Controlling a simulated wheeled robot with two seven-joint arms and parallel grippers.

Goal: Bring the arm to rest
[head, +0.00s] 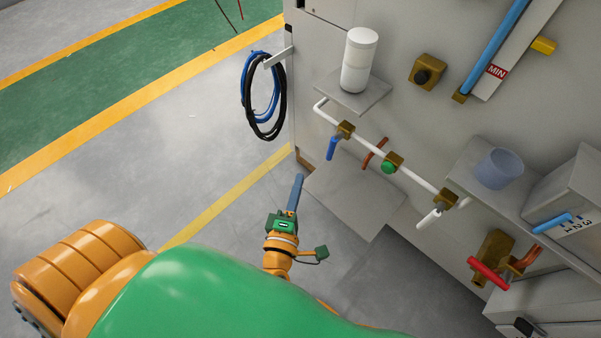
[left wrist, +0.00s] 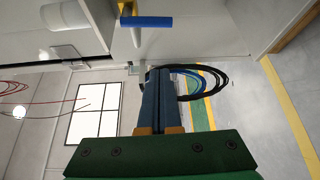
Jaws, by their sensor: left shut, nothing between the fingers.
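My left gripper (head: 297,190) is in the lower middle of the head view, its blue fingers together and pointing up in the picture. It is near the left edge of a grey lower shelf (head: 355,198), over the floor side. In the left wrist view the fingers (left wrist: 158,75) are closed together with nothing between them. A blue valve handle (left wrist: 146,22) shows just beyond the fingertips there, apart from them as far as I can tell. The same blue handle (head: 333,147) hangs from the white pipe in the head view. My right gripper is not in view.
A white bottle (head: 360,60) stands on a small shelf. Blue and black cables (head: 264,97) hang at the panel's left edge. A red-handled valve (head: 488,272) and a translucent cup (head: 498,168) are at the right. The floor (head: 150,150) left of the panel is clear.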

